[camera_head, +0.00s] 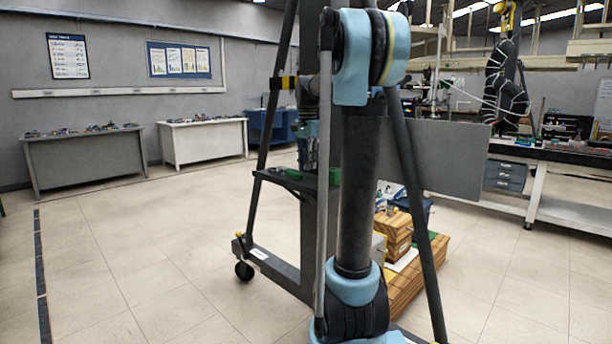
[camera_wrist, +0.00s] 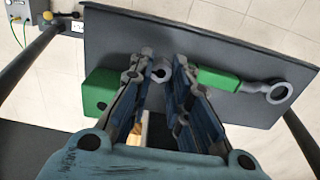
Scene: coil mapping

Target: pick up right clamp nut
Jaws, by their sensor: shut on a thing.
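In the wrist view, my gripper (camera_wrist: 158,68) points at a dark grey plate (camera_wrist: 200,40) on a stand. Its two fingers are closed in around a small grey metal nut (camera_wrist: 162,71), which shows between the fingertips. The fingers hide the nut's sides, and whether it is clear of the plate cannot be told. A green block (camera_wrist: 101,92) lies left of the fingers. The head view does not show the fingertips clearly.
Dark frame legs of the stand (camera_head: 270,130) rise close around my arm. Wooden blocks (camera_head: 396,232) sit on a low wooden base behind it. Workbenches line the walls, with a cluttered one (camera_head: 550,155) at right. The tiled floor at left is clear.

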